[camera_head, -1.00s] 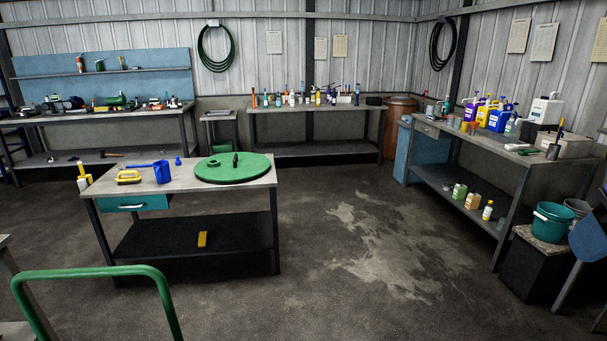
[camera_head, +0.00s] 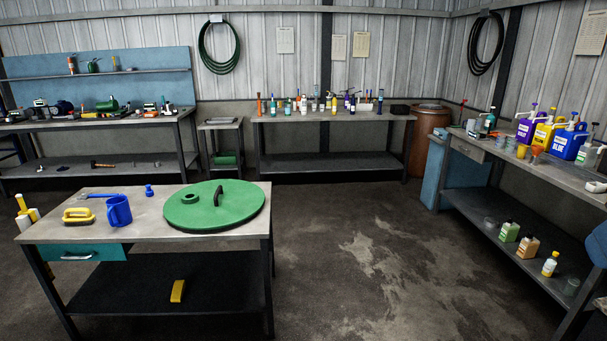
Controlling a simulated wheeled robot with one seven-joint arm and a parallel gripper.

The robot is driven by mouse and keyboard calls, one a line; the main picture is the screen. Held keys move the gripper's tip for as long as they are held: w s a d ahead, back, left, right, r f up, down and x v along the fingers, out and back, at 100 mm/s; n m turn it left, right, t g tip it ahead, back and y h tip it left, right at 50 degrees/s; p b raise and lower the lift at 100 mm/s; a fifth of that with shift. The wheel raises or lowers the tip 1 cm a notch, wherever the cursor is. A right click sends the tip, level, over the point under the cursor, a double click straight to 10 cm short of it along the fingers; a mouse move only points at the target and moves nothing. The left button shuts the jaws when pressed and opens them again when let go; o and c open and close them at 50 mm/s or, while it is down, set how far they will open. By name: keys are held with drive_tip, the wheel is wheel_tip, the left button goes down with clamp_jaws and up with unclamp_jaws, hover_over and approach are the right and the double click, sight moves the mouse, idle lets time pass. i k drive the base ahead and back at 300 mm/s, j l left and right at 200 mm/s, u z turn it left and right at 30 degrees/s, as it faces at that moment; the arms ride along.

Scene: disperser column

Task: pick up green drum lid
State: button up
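The green drum lid (camera_head: 230,213) lies flat on the right half of the near workbench top (camera_head: 155,228). It is a large disc with a dark upright handle at its middle and a small green raised ring left of the handle. Its right edge comes close to the bench's right edge. Nothing covers it. My gripper does not show in this view.
On the same bench left of the lid are a blue mug (camera_head: 119,211), a yellow-handled brush (camera_head: 78,215) and a small blue stopper (camera_head: 149,190). A long workbench (camera_head: 560,172) with jugs stands on the right. The floor (camera_head: 370,255) between the benches is clear.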

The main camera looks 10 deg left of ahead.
sight(215, 197)
drive_tip(key=i+j+u, duration=0.1)
drive_tip(key=i+u, duration=0.65)
drive_tip(key=i, duration=0.3)
drive_tip(key=i+l+u, duration=0.25)
drive_tip(key=i+u, duration=0.15)
drive_tip(key=i+j, duration=0.2)
drive_tip(key=i, duration=0.3)
drive_tip(key=i+j, duration=0.25)
drive_tip(key=i, duration=0.25)
drive_tip(key=i+j+z, duration=0.4)
drive_tip(key=j, duration=0.25)
drive_tip(key=i+j+z, duration=0.15)
drive_tip(key=j, duration=0.2)
drive_tip(key=i+j+z, duration=0.2)
drive_tip(key=j, duration=0.2)
